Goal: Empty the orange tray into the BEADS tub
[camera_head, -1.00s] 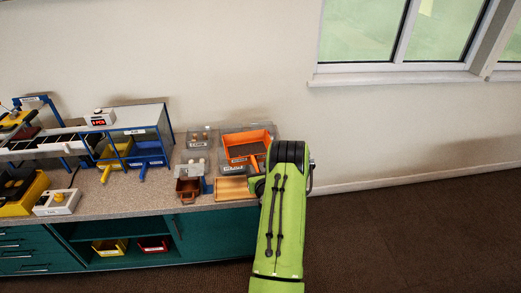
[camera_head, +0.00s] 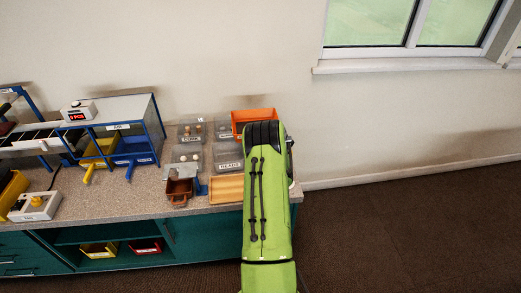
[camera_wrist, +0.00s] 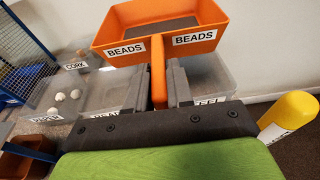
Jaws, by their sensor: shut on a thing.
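The orange tray (camera_head: 252,116) is raised over the back right of the counter, partly hidden by my arm in the head view. In the wrist view the tray (camera_wrist: 203,40) looks upright, with BEADS labels and a dark inside; I cannot make out beads. My gripper (camera_wrist: 160,92) is shut on its orange handle (camera_wrist: 158,65). The clear BEADS tub (camera_head: 228,165) stands on the counter, below and left of the tray. In the wrist view the tub (camera_wrist: 127,88) is partly hidden behind the handle and gripper.
A wooden tray (camera_head: 226,189) and a brown bin (camera_head: 179,191) lie in front. A blue-framed shelf (camera_head: 122,130) is farther left. A yellow object (camera_wrist: 288,115) is at right.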

